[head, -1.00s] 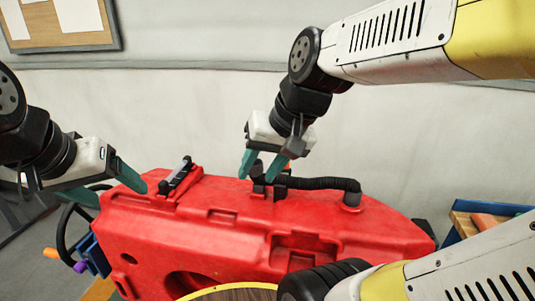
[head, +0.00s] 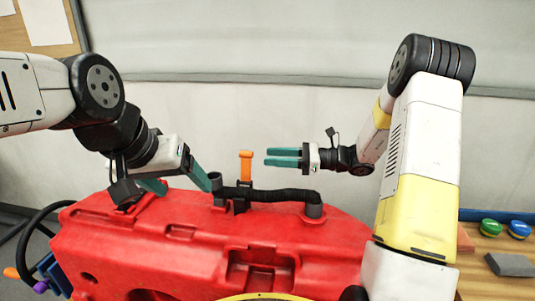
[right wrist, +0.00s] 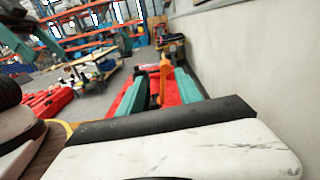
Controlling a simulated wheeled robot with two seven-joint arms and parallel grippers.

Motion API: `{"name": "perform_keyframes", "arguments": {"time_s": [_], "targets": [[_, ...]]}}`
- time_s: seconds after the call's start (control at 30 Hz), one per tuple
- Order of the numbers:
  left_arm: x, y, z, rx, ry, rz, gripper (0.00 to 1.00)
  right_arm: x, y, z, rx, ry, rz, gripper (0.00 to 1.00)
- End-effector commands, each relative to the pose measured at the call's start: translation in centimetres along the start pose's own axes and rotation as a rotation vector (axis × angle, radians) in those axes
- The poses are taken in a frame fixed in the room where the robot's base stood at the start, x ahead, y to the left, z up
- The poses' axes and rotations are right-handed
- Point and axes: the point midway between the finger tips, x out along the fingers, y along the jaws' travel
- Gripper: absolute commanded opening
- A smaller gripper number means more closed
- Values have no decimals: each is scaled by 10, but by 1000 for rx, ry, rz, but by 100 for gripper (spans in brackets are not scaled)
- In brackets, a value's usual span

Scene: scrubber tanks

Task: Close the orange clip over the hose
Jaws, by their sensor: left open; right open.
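The orange clip (head: 246,166) stands upright and open above its black base on the red tank (head: 170,240). The black hose (head: 285,195) runs across the tank top, through the clip's base, to a fitting at its right. My right gripper (head: 268,157) is open just right of the clip, fingers pointing left towards it. In the right wrist view the clip (right wrist: 165,75) shows between the two teal fingers; contact cannot be told. My left gripper (head: 187,184) is open and empty, low over the tank, left of the hose's left end.
A wooden bench (head: 500,255) at the right holds a green button (head: 490,228), a blue button and a grey block. A pale wall (head: 250,110) stands behind the tank. A wheel and cables are at the tank's left.

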Motion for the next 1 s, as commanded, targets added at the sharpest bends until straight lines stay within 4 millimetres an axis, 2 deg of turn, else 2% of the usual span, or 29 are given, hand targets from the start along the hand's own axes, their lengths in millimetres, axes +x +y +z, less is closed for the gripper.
{"name": "perform_keyframes", "arguments": {"time_s": [0.17,0.5,0.63,1.0], "targets": [[0,0,0,0,0,0,76,4,-8,-4,29,-28,-21,41],[0,0,0,0,0,0,76,56,-8,-3,27,-26,-19,41],[0,0,0,0,0,0,76,69,-9,-2,26,-25,-20,41],[0,0,0,0,0,0,76,76,-9,-2,26,-24,-22,41]]}}
